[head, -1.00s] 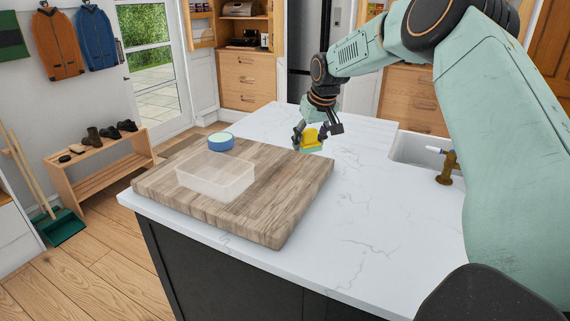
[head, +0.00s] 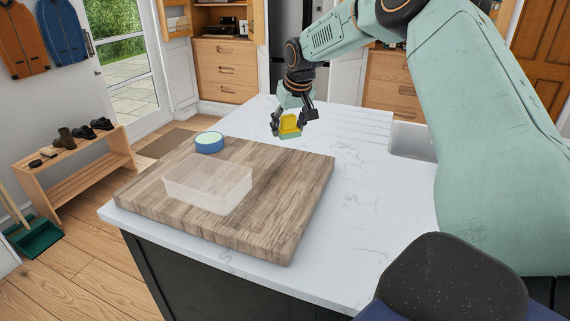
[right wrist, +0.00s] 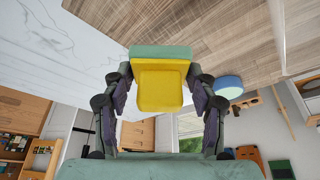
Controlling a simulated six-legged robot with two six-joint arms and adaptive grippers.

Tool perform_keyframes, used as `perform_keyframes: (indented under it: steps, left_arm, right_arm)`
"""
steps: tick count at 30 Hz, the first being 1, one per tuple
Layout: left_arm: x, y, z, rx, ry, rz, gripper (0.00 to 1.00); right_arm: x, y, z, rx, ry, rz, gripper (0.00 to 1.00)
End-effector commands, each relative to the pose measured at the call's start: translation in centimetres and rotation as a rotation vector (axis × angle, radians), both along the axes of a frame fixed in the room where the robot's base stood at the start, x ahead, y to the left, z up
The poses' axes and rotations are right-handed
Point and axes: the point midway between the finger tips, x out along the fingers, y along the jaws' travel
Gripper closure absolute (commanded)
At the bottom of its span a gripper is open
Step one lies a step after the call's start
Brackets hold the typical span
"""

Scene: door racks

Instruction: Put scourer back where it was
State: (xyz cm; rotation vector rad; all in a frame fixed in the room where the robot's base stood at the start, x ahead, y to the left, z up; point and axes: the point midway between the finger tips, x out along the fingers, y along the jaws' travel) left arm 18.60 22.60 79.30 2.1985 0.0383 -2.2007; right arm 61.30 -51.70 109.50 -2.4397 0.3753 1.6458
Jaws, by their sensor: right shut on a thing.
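The scourer (head: 289,125), yellow with a green layer, is held in my right gripper (head: 290,122) above the back edge of the wooden board (head: 270,215) on the white counter. In the right wrist view the scourer (right wrist: 160,85) sits between the two dark fingers of my right gripper (right wrist: 160,92), its green side toward the board (right wrist: 220,45). A clear open box (head: 208,190) stands on the board and looks empty. My left gripper is not in view.
A round blue tub with a pale green top (head: 209,142) stands at the board's back left. The sink (head: 412,142) is at the right. The marble counter (head: 365,195) right of the board is clear.

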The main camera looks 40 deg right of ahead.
Motion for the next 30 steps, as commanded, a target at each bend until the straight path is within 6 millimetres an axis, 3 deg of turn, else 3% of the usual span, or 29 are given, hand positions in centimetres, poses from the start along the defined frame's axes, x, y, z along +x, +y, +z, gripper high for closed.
perform_keyframes:
  steps: [9,17,22,30]
  left_arm:
    - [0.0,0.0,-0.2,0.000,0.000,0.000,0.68]
    - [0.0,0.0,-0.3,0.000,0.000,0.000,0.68]
    - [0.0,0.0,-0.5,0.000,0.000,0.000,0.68]
    - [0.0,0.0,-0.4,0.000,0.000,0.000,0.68]
  right_arm:
    - [-0.5,-0.1,-5.2,0.001,0.003,0.000,0.68]
    - [-0.3,-0.1,-7.2,0.001,0.003,0.001,0.68]
    - [-0.2,-0.2,-9.5,-0.001,0.002,0.001,0.68]
    - [0.0,-0.2,-9.9,-0.001,-0.001,0.001,0.68]
